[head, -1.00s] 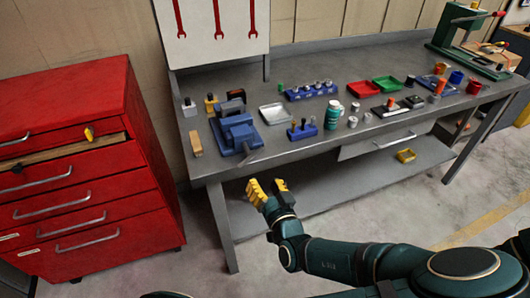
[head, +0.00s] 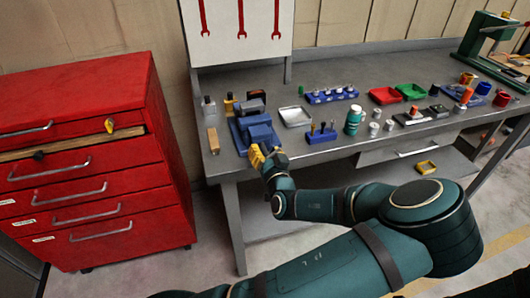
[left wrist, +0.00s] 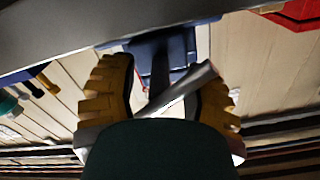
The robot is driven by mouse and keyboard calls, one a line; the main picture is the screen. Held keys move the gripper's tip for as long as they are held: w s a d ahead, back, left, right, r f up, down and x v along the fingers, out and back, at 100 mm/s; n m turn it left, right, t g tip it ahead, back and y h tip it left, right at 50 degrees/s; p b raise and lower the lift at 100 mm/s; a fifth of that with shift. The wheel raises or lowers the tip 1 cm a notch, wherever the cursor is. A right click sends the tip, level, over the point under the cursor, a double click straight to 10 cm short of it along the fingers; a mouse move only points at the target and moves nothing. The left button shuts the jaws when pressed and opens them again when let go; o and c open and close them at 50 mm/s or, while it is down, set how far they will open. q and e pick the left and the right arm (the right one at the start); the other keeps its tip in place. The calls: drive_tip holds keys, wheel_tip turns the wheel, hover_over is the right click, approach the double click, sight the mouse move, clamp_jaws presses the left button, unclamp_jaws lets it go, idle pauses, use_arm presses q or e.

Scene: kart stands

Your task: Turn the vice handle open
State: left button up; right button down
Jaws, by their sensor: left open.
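The blue vice (head: 258,133) stands at the left front edge of the grey bench. My left gripper (head: 268,158) is at the vice's front, by the bench edge, with its yellow fingers open. In the left wrist view, the open gripper (left wrist: 162,105) has one finger on each side of a slanting grey bar, the vice handle (left wrist: 190,88). The blue vice body (left wrist: 180,52) shows behind the bar. Whether a finger touches the handle I cannot tell. In the head view the handle is hidden by my gripper. My right gripper is not in view.
A blue holder (head: 321,135) with upright pieces and a silver tray (head: 295,116) stand right of the vice. A wooden block (head: 213,141) stands on its left. A green-and-white bottle (head: 353,120) is farther right. The red drawer cabinet (head: 90,170) stands left of the bench.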

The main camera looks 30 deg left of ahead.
use_arm(q)
clamp_jaws()
idle(0.4)
drive_tip(key=m+p, duration=0.2)
drive_tip(key=m, duration=0.1)
drive_tip(key=shift+r, duration=0.1)
drive_tip(key=shift+m+p, duration=0.6)
drive_tip(key=shift+m, duration=1.1)
unclamp_jaws()
